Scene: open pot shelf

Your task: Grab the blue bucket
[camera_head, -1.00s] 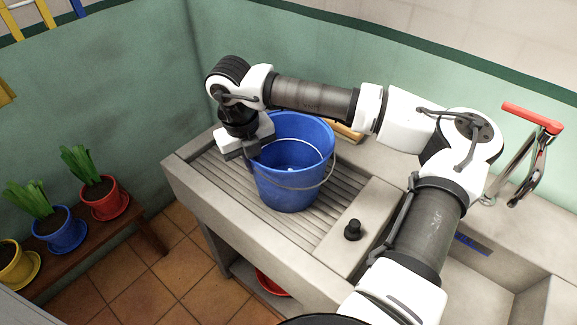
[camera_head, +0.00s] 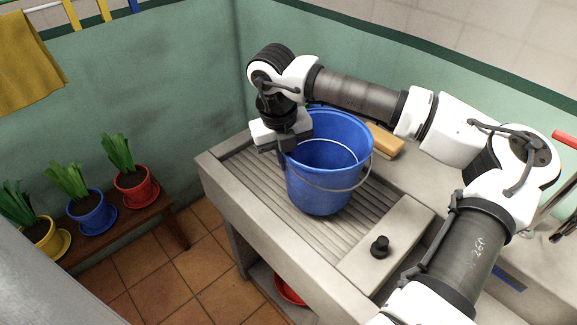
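The blue bucket (camera_head: 322,190) stands upright on the ribbed drainboard of the stone sink. Its thin wire handle hangs down over the near right side. My gripper (camera_head: 285,145) points down at the bucket's left rim. The gripper overlaps that rim in the picture. Its fingertips are hidden behind its own body and the rim, so I cannot tell whether it is closed on the rim.
A black knob (camera_head: 380,246) sits on the flat ledge right of the drainboard. A wooden brush or block (camera_head: 385,141) lies behind the bucket. Potted plants stand on a wooden bench (camera_head: 120,222) at left. A red basin (camera_head: 289,289) is under the sink.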

